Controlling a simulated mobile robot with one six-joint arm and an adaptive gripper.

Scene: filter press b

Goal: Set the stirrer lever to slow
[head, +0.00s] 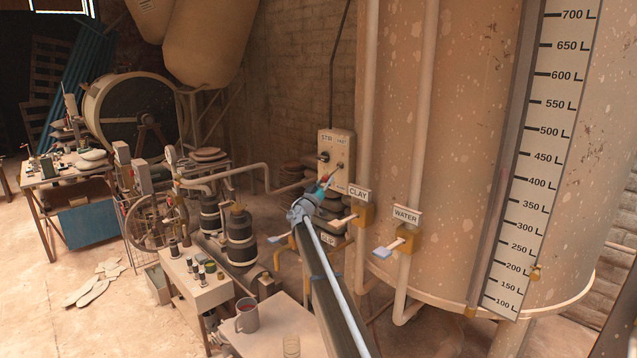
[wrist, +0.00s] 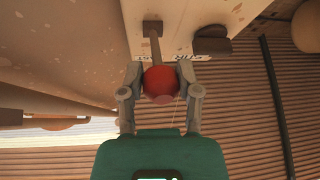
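The stirrer lever shows in the wrist view as a thin shaft (wrist: 155,47) that comes out of a slot in the pale control box (wrist: 190,15) and ends in a red ball knob (wrist: 160,82). My gripper (wrist: 160,76) has one finger on each side of the knob, and both fingertips appear to touch it. In the head view the control box (head: 337,150), marked STIR, hangs on the wall. My gripper (head: 325,184) is at its lower front. It hides most of the lever there, and the small position labels are too blurred to read.
A dark knob (wrist: 212,40) sits beside the lever on the same box. Right of my arm are the CLAY valve (head: 345,220) and WATER valve (head: 389,248), with vertical pipes and a large tank (head: 460,150). Below stand a mug (head: 247,316) and small tables.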

